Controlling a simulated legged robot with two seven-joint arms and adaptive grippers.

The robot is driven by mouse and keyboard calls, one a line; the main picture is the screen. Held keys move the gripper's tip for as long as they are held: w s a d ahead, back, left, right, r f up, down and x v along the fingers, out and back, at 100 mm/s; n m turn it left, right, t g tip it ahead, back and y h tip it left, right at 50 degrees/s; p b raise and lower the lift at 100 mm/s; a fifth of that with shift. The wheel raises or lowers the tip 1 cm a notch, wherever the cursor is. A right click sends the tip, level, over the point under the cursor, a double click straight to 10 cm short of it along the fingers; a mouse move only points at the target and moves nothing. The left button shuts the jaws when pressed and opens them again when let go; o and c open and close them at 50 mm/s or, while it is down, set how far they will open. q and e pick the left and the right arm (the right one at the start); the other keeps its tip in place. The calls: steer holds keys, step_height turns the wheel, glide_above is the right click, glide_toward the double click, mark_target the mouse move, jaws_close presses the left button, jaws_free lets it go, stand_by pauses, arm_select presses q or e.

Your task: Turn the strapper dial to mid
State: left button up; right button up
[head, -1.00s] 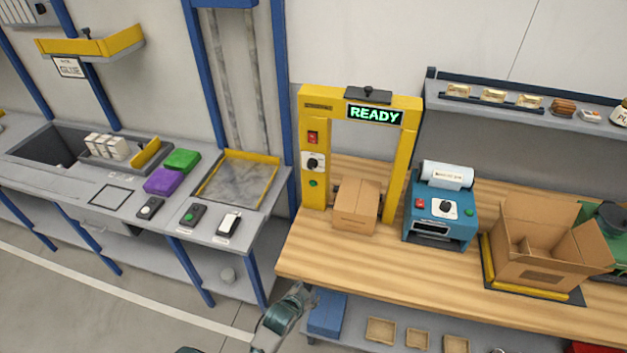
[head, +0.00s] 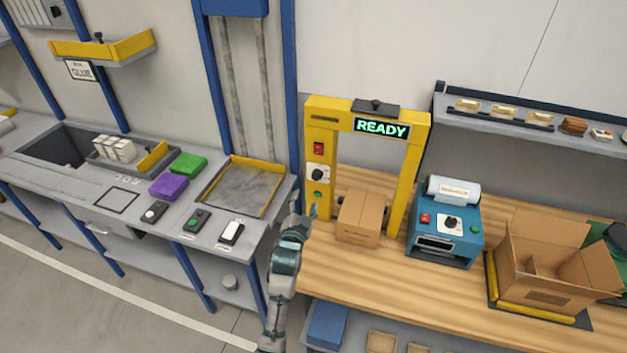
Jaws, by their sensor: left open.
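The strapper (head: 417,160) is a yellow arch on the wooden bench, with a lit READY sign (head: 381,128). Its dial (head: 317,174) is a dark knob on a white plate on the left post, between a red switch (head: 318,149) above and a green button (head: 318,195) below. The dial's exact setting is too small to read. My left gripper (head: 304,210) is open and empty, just below and left of the dial, apart from it. My right gripper is out of view.
A closed cardboard box (head: 363,218) sits in the arch. A blue label machine (head: 445,224) with its own dial and an open carton (head: 548,262) stand to the right. A grey counter (head: 150,236) lies left. The bench front is clear.

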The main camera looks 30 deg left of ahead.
mark_target(316, 177)
arm_select(q)
steer(key=x, duration=0.6)
steer(key=shift+w+d, duration=0.2)
steer(key=shift+w, duration=0.15)
steer(key=w, duration=0.2)
steer(key=w+d, duration=0.1)
steer(key=shift+w+d+r+p, duration=0.1)
steer(key=shift+w+r+p, duration=0.2)
steer(key=shift+r, duration=0.05)
steer(key=a, duration=0.2)
steer(key=shift+a+f, duration=0.35)
steer(key=shift+f, duration=0.05)
steer(key=c, duration=1)
steer(key=shift+d+r, duration=0.1)
steer(key=shift+d, duration=0.1)
steer(key=shift+c, duration=0.7)
steer(key=shift+w+d+r, duration=0.1)
steer(key=shift+d+r, duration=0.05)
steer(key=shift+d, duration=0.3)
steer(key=shift+a, duration=0.1)
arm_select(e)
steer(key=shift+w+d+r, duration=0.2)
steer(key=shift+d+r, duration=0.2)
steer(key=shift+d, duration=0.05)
